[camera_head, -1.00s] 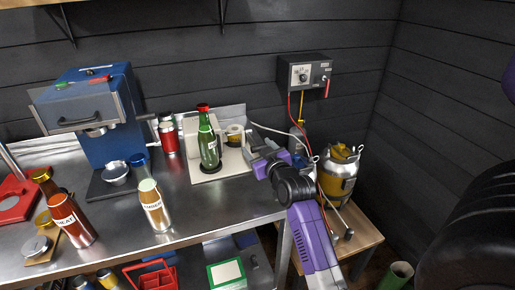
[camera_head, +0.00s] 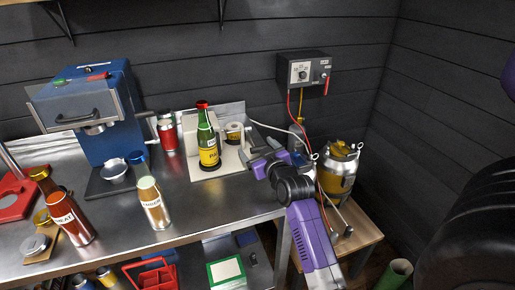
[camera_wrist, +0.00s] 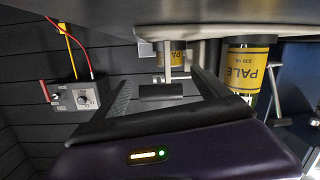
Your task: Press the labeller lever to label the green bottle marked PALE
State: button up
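The green bottle (camera_head: 205,128) stands upright on the pale labeller (camera_head: 228,169) and carries a yellow label low on its body. In the wrist view the same bottle (camera_wrist: 244,72) shows the word PALE on that label. The labeller's label roll (camera_head: 234,138) is behind and right of the bottle. The lever (camera_wrist: 162,91), with a dark crosswise grip, shows between my fingers in the wrist view. My gripper (camera_head: 262,157) is at the labeller's right side. Its fingers are spread, with visible gaps to the lever's grip; whether any part touches it is unclear.
A blue machine (camera_head: 100,125) stands left on the steel bench. A red can (camera_head: 167,134) is behind.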

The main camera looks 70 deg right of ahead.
jog(key=shift+r, duration=0.15)
jog(key=shift+b+v, duration=0.4)
jog(key=shift+v, duration=3.5)
jog(key=shift+c, duration=0.3)
